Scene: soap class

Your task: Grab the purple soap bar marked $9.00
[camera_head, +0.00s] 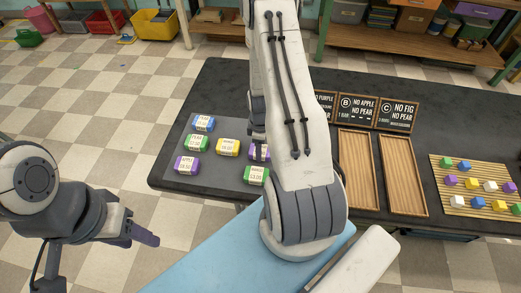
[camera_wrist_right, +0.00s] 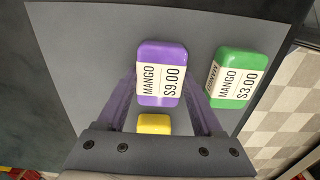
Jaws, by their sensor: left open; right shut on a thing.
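The purple soap bar (camera_wrist_right: 175,60) has a white label reading MANGO $9.00 in the right wrist view. My right gripper (camera_wrist_right: 163,100) has one finger on each side of it and is shut on it. I cannot tell whether the bar is clear of the grey mat (camera_wrist_right: 85,50). In the head view, a purple bar (camera_head: 256,153) is partly hidden behind my right arm, which also hides most of the right gripper. My left gripper (camera_head: 144,235) is open and empty over the floor, at the lower left.
A green $3.00 mango bar (camera_wrist_right: 236,75) lies close beside the purple one. A yellow bar (camera_head: 228,147) and several others lie on the mat to the left. Two wooden trays (camera_head: 343,185) with signs and a slatted mat of small blocks (camera_head: 438,180) are to the right.

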